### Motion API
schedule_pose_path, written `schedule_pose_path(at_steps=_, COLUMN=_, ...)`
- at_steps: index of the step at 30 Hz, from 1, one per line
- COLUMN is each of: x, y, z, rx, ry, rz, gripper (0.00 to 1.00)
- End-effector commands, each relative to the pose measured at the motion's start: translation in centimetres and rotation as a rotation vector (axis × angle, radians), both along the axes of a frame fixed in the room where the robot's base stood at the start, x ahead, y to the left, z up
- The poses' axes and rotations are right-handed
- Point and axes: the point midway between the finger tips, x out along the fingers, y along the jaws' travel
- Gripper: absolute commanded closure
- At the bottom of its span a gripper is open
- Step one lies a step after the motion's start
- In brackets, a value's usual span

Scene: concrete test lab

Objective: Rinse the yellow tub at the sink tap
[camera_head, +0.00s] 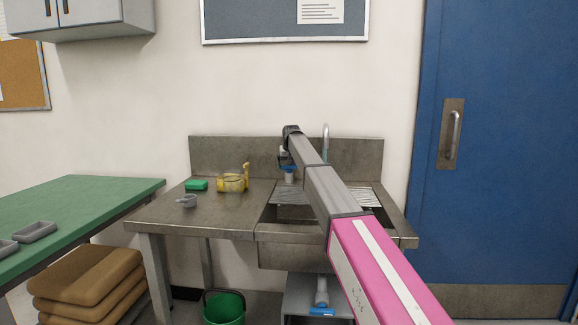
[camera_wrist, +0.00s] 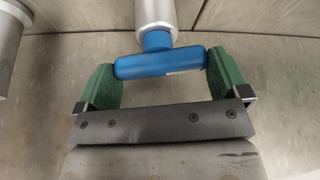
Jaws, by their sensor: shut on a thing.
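My gripper (camera_head: 287,158) reaches over the back left of the sink (camera_head: 290,236). In the wrist view its green finger pads (camera_wrist: 162,82) are shut on the two ends of a blue crossbar handle (camera_wrist: 162,63) on a silver stem. The curved tap spout (camera_head: 325,142) rises behind the sink, partly hidden by my arm. The yellow tub (camera_head: 233,183) stands on the steel counter left of the basin, apart from my gripper; a clear vessel seems to overlap it. Its contents cannot be seen.
A green sponge-like block (camera_head: 196,185) and a small grey cup (camera_head: 187,201) are on the counter. A green table (camera_head: 85,205) stands left, a green bucket (camera_head: 224,308) below. Another blue-handled fitting (camera_head: 322,309) is under the sink. A blue door (camera_head: 500,150) is right.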

Motion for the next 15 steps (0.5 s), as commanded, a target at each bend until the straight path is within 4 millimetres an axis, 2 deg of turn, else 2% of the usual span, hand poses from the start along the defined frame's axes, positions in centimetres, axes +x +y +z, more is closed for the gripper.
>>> schedule_pose_path(at_steps=11, x=-0.03, y=0.01, z=0.04, rx=-0.001, ry=0.000, rz=0.037, gripper=0.30)
schedule_pose_path(at_steps=12, x=-0.03, y=0.01, z=0.04, rx=-0.001, ry=0.000, rz=0.036, gripper=0.03)
schedule_pose_path(at_steps=13, x=-0.03, y=0.00, z=0.04, rx=-0.001, ry=0.000, rz=0.036, gripper=0.00)
schedule_pose_path(at_steps=15, x=-0.03, y=0.00, z=0.04, rx=-0.001, ry=0.000, rz=0.036, gripper=0.00)
